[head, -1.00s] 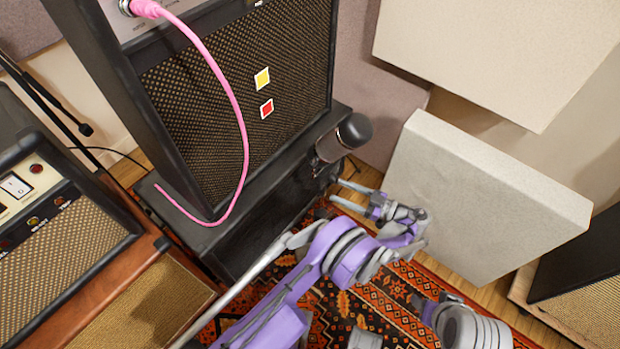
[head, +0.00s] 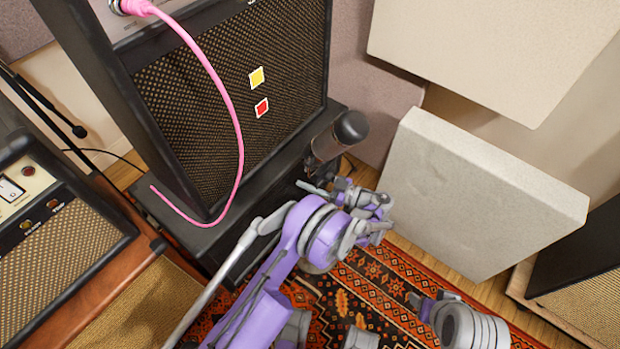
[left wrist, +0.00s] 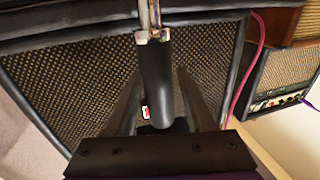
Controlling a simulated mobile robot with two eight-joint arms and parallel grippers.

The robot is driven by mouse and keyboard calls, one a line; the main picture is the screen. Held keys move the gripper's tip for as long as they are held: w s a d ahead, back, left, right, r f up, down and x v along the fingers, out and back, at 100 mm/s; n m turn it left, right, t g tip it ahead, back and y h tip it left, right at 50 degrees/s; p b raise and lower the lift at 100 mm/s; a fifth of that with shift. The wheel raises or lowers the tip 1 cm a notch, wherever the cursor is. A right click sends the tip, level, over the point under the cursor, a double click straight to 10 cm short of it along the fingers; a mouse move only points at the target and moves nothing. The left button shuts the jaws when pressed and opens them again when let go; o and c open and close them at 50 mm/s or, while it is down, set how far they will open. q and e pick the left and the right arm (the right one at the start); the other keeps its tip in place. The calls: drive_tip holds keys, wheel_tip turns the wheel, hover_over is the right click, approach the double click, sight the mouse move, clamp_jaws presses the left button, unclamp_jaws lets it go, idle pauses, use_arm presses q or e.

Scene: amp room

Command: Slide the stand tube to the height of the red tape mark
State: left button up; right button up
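In the left wrist view a dark tube (left wrist: 160,80) has a silver collar (left wrist: 152,36) and a thin rod (left wrist: 149,12) at one end. My left gripper (head: 308,183) is just below the microphone. In the wrist view its fingers (left wrist: 162,98) are spread on both sides of the tube, apparently without gripping it. The red tape mark (head: 262,108) is on the amp grille, below a yellow mark (head: 257,77); red also shows beside the tube (left wrist: 146,112).
The large amp (head: 185,125) stands behind the microphone, with a pink cable (head: 236,110) hanging across it. A pale panel (head: 470,200) leans at the right. A smaller amp (head: 75,245) is at the left. Patterned rug (head: 375,285) covers the floor.

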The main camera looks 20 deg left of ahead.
use_arm(q)
clamp_jaws()
idle(1.2)
